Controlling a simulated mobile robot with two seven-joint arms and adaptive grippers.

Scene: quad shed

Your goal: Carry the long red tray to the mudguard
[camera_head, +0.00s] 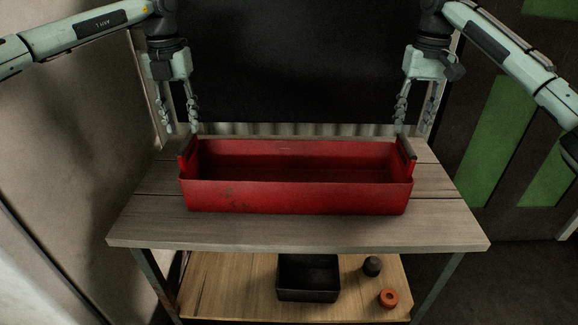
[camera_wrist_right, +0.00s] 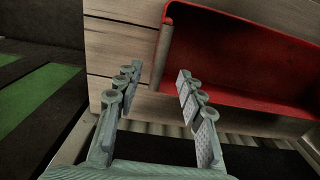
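The long red tray (camera_head: 295,197) sits on the wooden table, its long side facing me, with a raised dark-topped handle at each short end. My left gripper (camera_head: 181,128) hangs fingers down above and behind the tray's left handle (camera_head: 188,145). My right gripper (camera_head: 413,130) hangs likewise at the right handle (camera_head: 406,147). In the right wrist view the right gripper (camera_wrist_right: 156,82) is open, with the handle (camera_wrist_right: 163,55) ahead of the gap between its fingers. The left fingers are apart with nothing seen between them. I cannot make out a mudguard.
The wooden table (camera_head: 300,233) has bare top around the tray. A lower shelf (camera_head: 225,285) holds a black bin (camera_head: 308,285), a dark round object (camera_head: 372,266) and an orange ring (camera_head: 388,298). A dark panel (camera_head: 290,70) stands behind; a wall is at left.

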